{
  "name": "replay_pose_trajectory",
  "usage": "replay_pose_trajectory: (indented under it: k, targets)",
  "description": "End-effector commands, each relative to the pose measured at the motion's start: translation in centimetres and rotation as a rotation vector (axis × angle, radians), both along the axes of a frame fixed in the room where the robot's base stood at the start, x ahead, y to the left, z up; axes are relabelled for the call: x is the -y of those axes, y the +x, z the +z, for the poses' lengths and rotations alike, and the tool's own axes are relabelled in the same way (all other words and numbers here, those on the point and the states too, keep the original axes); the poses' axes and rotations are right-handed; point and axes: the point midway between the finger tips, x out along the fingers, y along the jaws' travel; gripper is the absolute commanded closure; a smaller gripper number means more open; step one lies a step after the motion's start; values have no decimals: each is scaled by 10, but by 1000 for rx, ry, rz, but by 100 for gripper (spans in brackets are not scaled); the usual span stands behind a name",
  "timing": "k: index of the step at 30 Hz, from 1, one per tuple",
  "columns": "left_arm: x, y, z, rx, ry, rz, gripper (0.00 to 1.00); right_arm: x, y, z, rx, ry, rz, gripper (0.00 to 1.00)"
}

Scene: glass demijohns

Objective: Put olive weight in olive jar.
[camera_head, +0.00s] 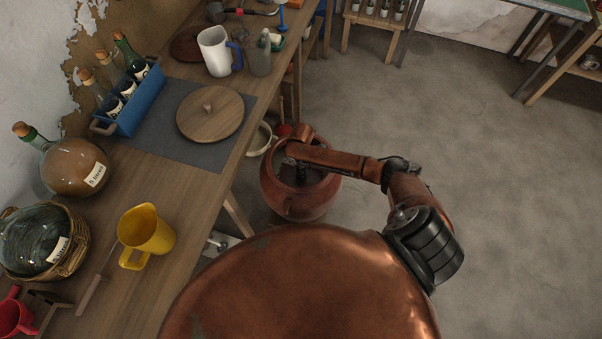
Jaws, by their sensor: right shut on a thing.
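The olive jar (303,204) is a round reddish-brown pot standing low beside the table's right edge, its mouth facing up. My right arm comes in from the right. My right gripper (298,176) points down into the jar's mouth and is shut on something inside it. The held thing is dark and mostly hidden by the gripper, the arm and the rim; it appears to be the olive weight. I cannot tell if it touches the jar's bottom. My left gripper is not in view.
A round wooden lid (209,113) with a knob lies on a grey mat (175,145). The table also holds a yellow jug (147,232), demijohns (75,167), a blue bottle crate (139,104) and a white jug (214,52). A pale pot (262,140) stands behind the jar. The floor at right is clear.

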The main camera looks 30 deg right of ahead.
Motion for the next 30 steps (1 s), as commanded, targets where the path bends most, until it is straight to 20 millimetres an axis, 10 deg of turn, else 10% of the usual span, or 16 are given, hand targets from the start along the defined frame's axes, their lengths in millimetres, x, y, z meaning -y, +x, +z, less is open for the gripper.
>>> replay_pose_trajectory:
  k: [16,17,30]
  targets:
    - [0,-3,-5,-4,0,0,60,-1,1,-21,3,1,0,100]
    - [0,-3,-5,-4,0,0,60,0,0,-22,-1,1,0,78]
    - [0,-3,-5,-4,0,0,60,0,0,-22,-1,0,-1,61]
